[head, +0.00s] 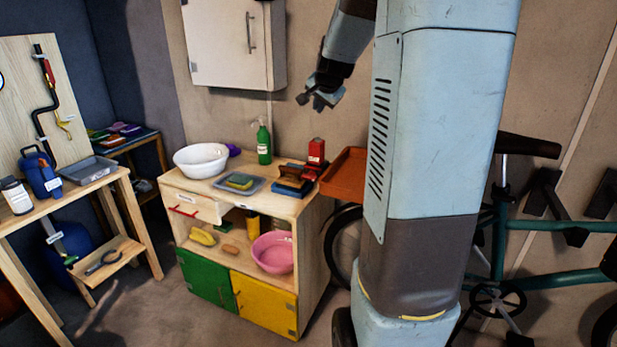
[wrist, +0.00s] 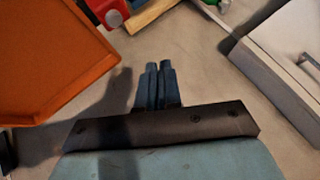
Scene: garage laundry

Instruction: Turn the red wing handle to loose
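A red piece (head: 48,72) sits on a bent black pipe (head: 38,110) fixed to the upright wooden board at the far left of the head view. It looks like the red handle, but it is too small to make out its wings or its setting. My gripper (head: 322,104) hangs in the air right of the white wall cabinet, far to the right of the pipe. In the wrist view its two fingers (wrist: 159,68) are together with nothing between them. The red handle is not seen in the wrist view.
A yellow-handled part (head: 65,123) is lower on the pipe. A workbench (head: 85,187) stands below, with a blue jug (head: 40,172) and grey tray. A wooden cabinet (head: 285,207) with a basin, bottle and red block stands mid-view. Clear floor lies between bench and cabinet.

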